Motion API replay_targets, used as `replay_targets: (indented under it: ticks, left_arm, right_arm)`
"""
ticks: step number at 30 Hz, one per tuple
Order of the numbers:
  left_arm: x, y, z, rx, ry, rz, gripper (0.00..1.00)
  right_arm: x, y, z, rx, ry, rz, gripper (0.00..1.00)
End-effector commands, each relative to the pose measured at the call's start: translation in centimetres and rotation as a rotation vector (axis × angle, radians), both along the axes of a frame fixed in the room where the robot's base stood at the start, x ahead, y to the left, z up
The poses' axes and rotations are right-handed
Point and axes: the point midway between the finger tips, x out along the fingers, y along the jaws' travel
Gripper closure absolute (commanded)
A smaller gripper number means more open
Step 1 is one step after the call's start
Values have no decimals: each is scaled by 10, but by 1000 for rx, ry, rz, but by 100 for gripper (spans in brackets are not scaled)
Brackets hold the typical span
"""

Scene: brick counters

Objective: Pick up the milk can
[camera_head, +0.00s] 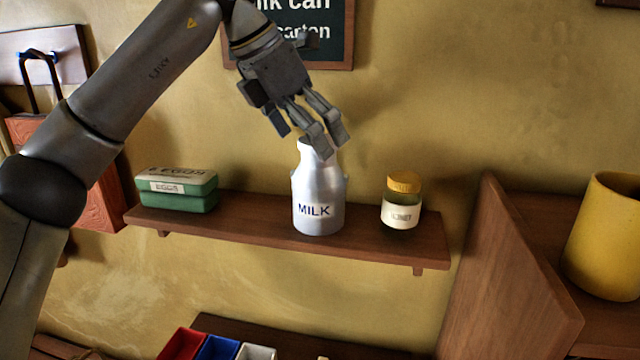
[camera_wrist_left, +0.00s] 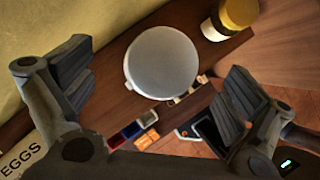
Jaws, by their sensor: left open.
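The silver milk can (camera_head: 318,195), marked MILK, stands upright on a wooden wall shelf (camera_head: 262,218), between an egg carton and a small jar. My left gripper (camera_head: 325,145) is above the can, its fingertips at the height of the can's neck and overlapping its top in the head view. In the left wrist view the can's round top (camera_wrist_left: 162,63) lies between the two spread fingers, with space on both sides. The left gripper is open and holds nothing. My right gripper is not in view.
A green egg carton (camera_head: 178,190) sits left of the can, and a yellow-lidded jar (camera_head: 401,200) right of it. A wooden panel (camera_head: 505,270) and a yellow container (camera_head: 607,238) are farther right. A dark sign (camera_head: 320,42) hangs behind the gripper. Coloured bins (camera_head: 217,347) are below.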

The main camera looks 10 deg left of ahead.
Motion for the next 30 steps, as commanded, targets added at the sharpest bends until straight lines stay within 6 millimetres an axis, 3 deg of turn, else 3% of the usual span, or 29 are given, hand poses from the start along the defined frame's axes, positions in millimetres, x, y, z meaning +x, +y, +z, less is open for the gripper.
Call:
replay_targets:
  ticks: [3,6,16,25,30]
  left_arm:
    - [4,-4,-10,0,0,1,0]
    - [6,-7,-15,-1,0,1,0]
    - [21,-23,-53,-1,2,-1,0]
    - [23,-25,-59,-2,-1,0,0]
    - [23,-25,-59,-2,-1,0,22]
  right_arm:
    - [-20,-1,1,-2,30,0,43]
    - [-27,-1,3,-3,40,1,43]
    - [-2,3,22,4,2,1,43]
    - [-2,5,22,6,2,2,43]
    - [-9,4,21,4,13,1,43]
